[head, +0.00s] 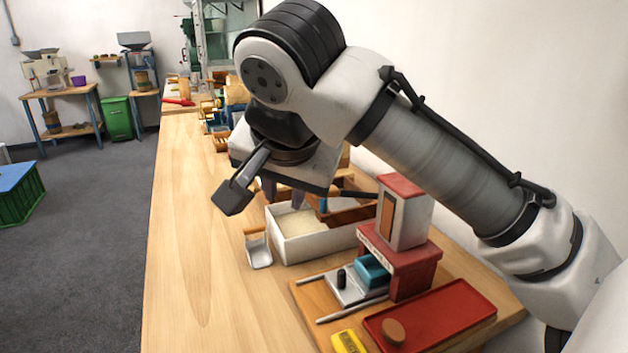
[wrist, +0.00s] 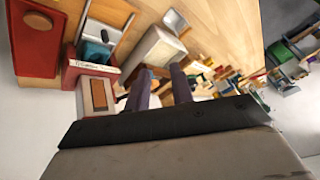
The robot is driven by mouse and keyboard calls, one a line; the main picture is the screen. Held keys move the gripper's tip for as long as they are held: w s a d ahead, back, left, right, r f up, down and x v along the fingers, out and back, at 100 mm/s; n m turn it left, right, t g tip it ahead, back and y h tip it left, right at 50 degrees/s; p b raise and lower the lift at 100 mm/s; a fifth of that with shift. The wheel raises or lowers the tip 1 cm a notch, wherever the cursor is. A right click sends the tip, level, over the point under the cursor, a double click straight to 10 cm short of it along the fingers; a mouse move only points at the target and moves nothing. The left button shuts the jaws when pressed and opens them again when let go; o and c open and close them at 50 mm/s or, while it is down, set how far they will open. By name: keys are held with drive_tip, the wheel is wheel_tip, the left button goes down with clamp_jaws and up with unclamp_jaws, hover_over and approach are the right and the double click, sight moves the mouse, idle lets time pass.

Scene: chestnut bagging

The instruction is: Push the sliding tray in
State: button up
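The sliding tray (head: 345,290) is a light grey plate between two metal rails on a wooden board. It carries a black knob (head: 341,279) and a blue open box (head: 372,269). It sticks out to the left of the red and white stand (head: 405,220), with the box beside the stand's opening. The wrist view shows the tray (wrist: 101,32) and blue box (wrist: 96,51) at upper left. My gripper (head: 283,197) is raised over the white bin, beyond the tray and apart from it. Its two fingers (wrist: 160,88) are spread with nothing visible between them.
The white bin (head: 300,246) with pale contents stands behind the stand, with a small metal scoop (head: 259,253) beside it. A red tray (head: 445,318) with a brown round piece and a yellow block (head: 348,342) are in front. The bench's left side (head: 190,250) is clear.

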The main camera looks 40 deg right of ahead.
sight(341, 274)
drive_tip(key=s+d+f+m+g+h, duration=0.1)
drive_tip(key=s+d+f+g, duration=0.3)
drive_tip(key=s+f, duration=0.1)
drive_tip(key=x, duration=0.4)
drive_tip(key=b+x, duration=0.1)
drive_tip(key=x, duration=0.8)
drive_tip(key=shift+w+d+f, duration=0.1)
drive_tip(key=shift+w+d, duration=0.1)
drive_tip(key=shift+w, duration=0.1)
clamp_jaws()
